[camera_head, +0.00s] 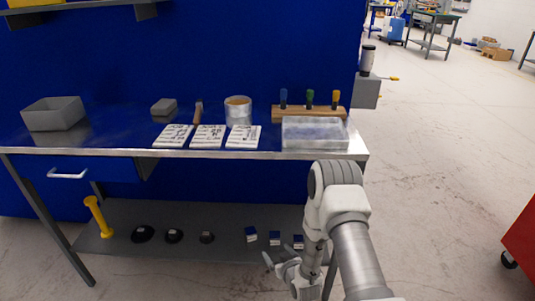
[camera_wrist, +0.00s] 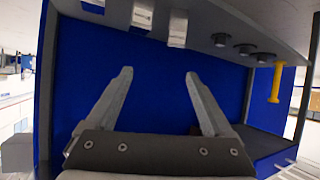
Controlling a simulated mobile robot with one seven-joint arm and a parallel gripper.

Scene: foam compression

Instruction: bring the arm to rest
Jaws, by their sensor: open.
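My gripper (camera_head: 282,262) hangs low in front of the bench's lower shelf, at the right of the shelf. In the wrist view my gripper (camera_wrist: 160,85) shows two fingers spread well apart with nothing between them. The gripper is open and empty. My white and grey arm is bent, with its elbow up near the bench's front right edge. The wrist view looks sideways under the bench, toward the blue back panel (camera_wrist: 90,60).
The metal bench (camera_head: 100,150) carries a grey bin (camera_head: 54,114), a foam block (camera_head: 164,107), papers, a metal can (camera_head: 238,111), a tool rack and a clear tray (camera_head: 314,133). The lower shelf (camera_head: 190,244) holds black discs, small blue-white boxes and a yellow post (camera_head: 98,217).

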